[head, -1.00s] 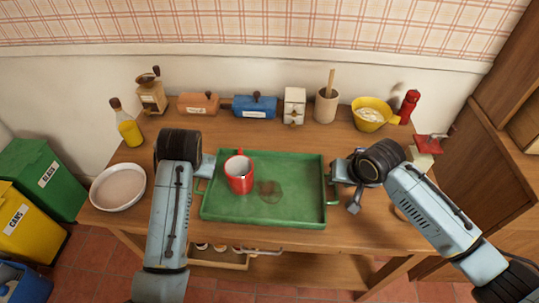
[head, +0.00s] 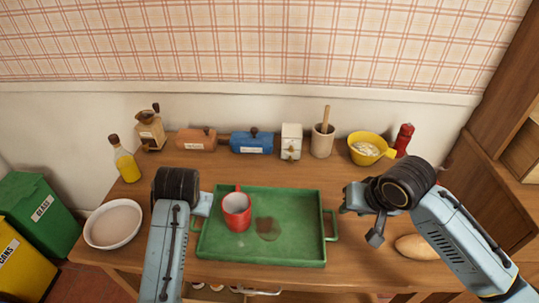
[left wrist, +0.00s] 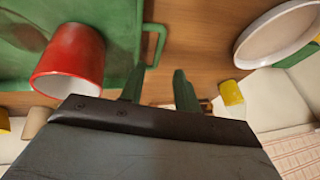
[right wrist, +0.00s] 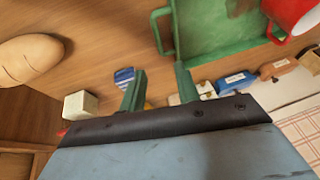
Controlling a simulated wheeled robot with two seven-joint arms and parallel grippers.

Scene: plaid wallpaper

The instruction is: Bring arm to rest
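My right gripper (head: 360,220) is open and empty, above the table just right of the green tray (head: 218,250). Its two separated fingers also show in the right wrist view (right wrist: 160,85). My left gripper (head: 204,203) is at the tray's left edge, partly hidden behind its wrist in the head view. In the left wrist view its fingers (left wrist: 159,90) are apart with nothing between them. A red mug (head: 237,212) stands upright in the tray, close to the left gripper and apart from its fingers. A brown stain (head: 268,228) marks the tray floor.
A white bowl (head: 113,224) is left of my left arm. A bread loaf (head: 414,248) lies beside my right forearm. An oil bottle (head: 124,162), blue box (head: 252,142), mortar (head: 322,142), yellow bowl (head: 366,150) and other items line the table's back. Bins stand at left.

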